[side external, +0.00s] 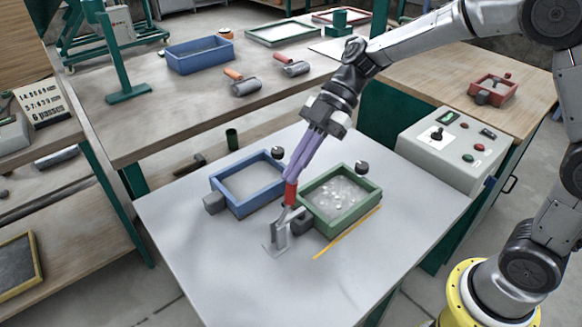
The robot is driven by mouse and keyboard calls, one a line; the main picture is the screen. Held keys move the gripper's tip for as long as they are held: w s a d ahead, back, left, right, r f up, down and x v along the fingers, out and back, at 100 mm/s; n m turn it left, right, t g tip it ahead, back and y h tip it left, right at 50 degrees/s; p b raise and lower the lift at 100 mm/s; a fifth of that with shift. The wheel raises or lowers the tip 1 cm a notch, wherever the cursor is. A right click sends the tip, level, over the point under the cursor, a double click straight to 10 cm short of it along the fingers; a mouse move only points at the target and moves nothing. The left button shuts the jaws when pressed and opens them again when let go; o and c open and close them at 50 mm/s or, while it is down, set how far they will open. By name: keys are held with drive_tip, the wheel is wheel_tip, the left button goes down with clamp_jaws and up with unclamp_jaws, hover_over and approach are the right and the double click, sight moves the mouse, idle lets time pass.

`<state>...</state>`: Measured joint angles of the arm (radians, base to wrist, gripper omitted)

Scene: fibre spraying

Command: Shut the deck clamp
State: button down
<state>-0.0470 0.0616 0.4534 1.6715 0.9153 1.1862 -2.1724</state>
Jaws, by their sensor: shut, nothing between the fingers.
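The deck clamp is a small grey metal bracket (276,245) standing on the pale grey table, in front of and between a blue frame and a green frame. Its red handle (291,193) points up. A grey arm of the clamp reaches right, close to the green frame's near left corner. My gripper (294,177) has long purple fingers, shut, slanting down to the top of the red handle. The fingertips overlap the handle's upper end; I cannot tell whether they touch it.
The blue frame (217,180) stands left of my gripper, and the green frame (368,200), with pale blobs inside, stands right. A yellow strip (347,233) lies beside the green frame. A grey control box (440,160) stands at the right. The table front is clear.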

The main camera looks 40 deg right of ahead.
drive_tip(key=shift+d+f, duration=0.3)
drive_tip(key=shift+a, duration=0.1)
drive_tip(key=a+r, duration=0.3)
drive_tip(key=a, duration=0.1)
drive_tip(key=d+f+v, duration=0.1)
drive_tip(key=v, duration=0.9)
drive_tip(key=shift+s+d+f, duration=0.25)
drive_tip(key=shift+s+d, duration=0.05)
drive_tip(key=shift+d, duration=0.2)
